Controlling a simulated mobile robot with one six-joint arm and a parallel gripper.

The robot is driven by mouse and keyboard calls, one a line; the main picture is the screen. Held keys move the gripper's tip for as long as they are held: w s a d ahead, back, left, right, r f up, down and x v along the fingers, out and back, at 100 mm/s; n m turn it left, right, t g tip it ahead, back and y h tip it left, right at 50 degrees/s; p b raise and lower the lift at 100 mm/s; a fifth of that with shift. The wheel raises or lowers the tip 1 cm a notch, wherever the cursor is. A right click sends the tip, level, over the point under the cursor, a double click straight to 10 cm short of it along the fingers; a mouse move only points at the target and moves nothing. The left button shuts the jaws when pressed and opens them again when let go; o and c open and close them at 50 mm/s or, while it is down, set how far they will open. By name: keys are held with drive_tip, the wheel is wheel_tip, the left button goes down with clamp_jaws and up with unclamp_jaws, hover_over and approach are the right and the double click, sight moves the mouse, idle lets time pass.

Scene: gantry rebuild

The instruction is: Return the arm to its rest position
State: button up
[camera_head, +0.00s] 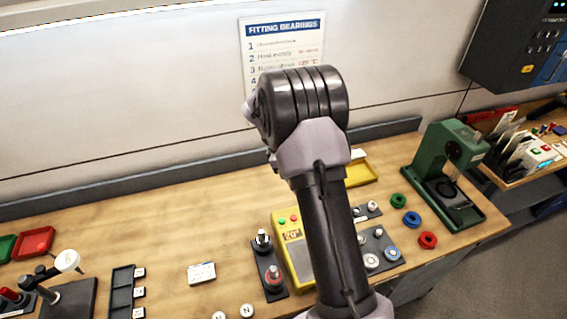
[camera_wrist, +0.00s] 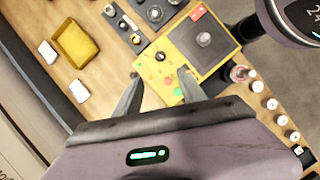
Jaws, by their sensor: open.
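My arm (camera_head: 325,215) stands raised in the middle of the head view, its dark joint housing high in front of the wall. My gripper is not visible in the head view. In the wrist view my gripper (camera_wrist: 159,80) shows two grey fingers spread apart, with nothing between them. The fingers appear to be above the box; I cannot tell the height. The same yellow box (camera_head: 293,258) shows partly behind my arm in the head view.
A yellow tray (camera_wrist: 75,43) lies beside the box. A green press (camera_head: 445,165) and coloured rings (camera_head: 412,218) are to the right. Several white round pieces (camera_wrist: 265,103) stand in a row. A red tray (camera_head: 33,243) and a stand (camera_head: 70,297) are left. A wall is behind.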

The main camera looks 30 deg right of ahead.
drive_tip(key=s+a+r+m+t+y+b, duration=0.1)
drive_tip(key=s+a+m+t+y+b, duration=0.2)
drive_tip(key=s+a+b, duration=0.45)
drive_tip(key=s+a+r+m+t+b, duration=0.1)
drive_tip(key=s+a+m+t+b, duration=0.3)
drive_tip(key=a+b, duration=0.6)
drive_tip(key=s+a+f+m+t+y+b, duration=0.2)
drive_tip(key=s+a+f+m+b, duration=0.3)
drive_tip(key=s, duration=0.6)
drive_tip(key=shift+a+f+m+b, duration=0.2)
drive_tip(key=shift+a+m+b, duration=0.45)
drive_tip(key=shift+a+m, duration=0.4)
drive_tip(key=shift+a, duration=0.15)
